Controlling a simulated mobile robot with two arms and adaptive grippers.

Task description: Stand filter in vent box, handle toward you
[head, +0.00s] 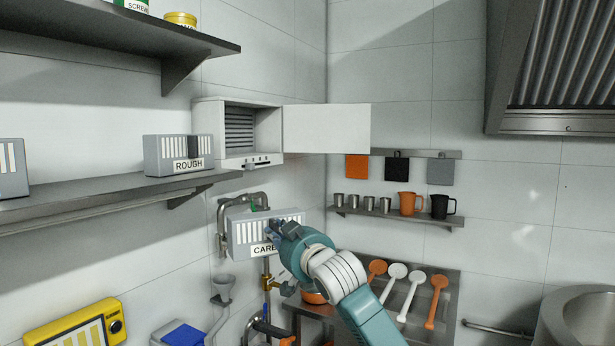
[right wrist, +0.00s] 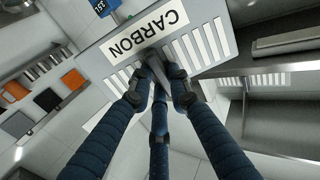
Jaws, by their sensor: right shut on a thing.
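A grey filter labelled CARBON (head: 241,232) hangs in the air below the vent box, held by my right gripper (head: 277,233). In the right wrist view the fingers (right wrist: 160,86) close around the dark handle on the labelled face of the filter (right wrist: 208,22). The handle faces my gripper. White slots show beside the label. The vent box (head: 206,128) is on the left wall with its door (head: 327,128) swung open to the right. Dark louvres (head: 239,130) show inside the box, and its floor is only partly visible. My left gripper is out of view.
A grey filter labelled ROUGH (head: 180,158) stands on the shelf (head: 95,192) just left of the vent box. Pipes (head: 223,225) run on the wall behind the held filter. Mugs (head: 408,203) and cups line a small shelf to the right. Space before the box opening looks clear.

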